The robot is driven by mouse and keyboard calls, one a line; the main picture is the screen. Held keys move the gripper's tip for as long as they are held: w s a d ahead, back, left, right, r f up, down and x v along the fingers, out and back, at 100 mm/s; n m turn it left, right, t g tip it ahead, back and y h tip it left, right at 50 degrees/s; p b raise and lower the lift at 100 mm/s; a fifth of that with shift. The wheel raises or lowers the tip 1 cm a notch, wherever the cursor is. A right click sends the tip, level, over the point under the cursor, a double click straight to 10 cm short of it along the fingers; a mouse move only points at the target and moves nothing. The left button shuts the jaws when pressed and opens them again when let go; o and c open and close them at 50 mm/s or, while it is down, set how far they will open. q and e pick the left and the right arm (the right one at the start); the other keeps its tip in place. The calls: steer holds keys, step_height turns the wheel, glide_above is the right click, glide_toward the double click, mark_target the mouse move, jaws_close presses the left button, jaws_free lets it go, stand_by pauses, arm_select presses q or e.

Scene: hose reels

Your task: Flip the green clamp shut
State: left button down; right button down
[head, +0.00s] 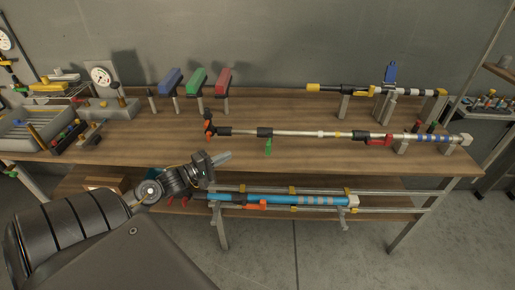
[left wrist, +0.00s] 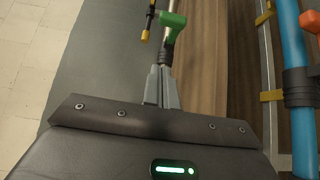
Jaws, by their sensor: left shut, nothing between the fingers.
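The green clamp (head: 268,147) is on the long silver pole (head: 305,133) at the table's front. Its lever sticks out from the pole, hanging down toward the front edge. In the left wrist view the green clamp (left wrist: 172,19) shows at the top, beyond the fingertips. My right gripper is not in view.
A red clamp (head: 379,141) lies along the same pole farther right. A second pole with a blue lever (head: 390,74) stands behind. A blue tube (head: 280,200) with an orange lever is on the lower level. Blue, green and red blocks stand on posts at the back.

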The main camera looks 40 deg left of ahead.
arm_select(q)
steer(key=p, duration=0.2)
glide_toward(269, 142)
steer(key=w+a, duration=0.3)
steer(key=w, duration=0.1)
steer(key=w+d, duration=0.1)
steer(key=w+d+f+p, duration=0.1)
steer(key=d, duration=0.1)
steer(key=shift+f, duration=0.1)
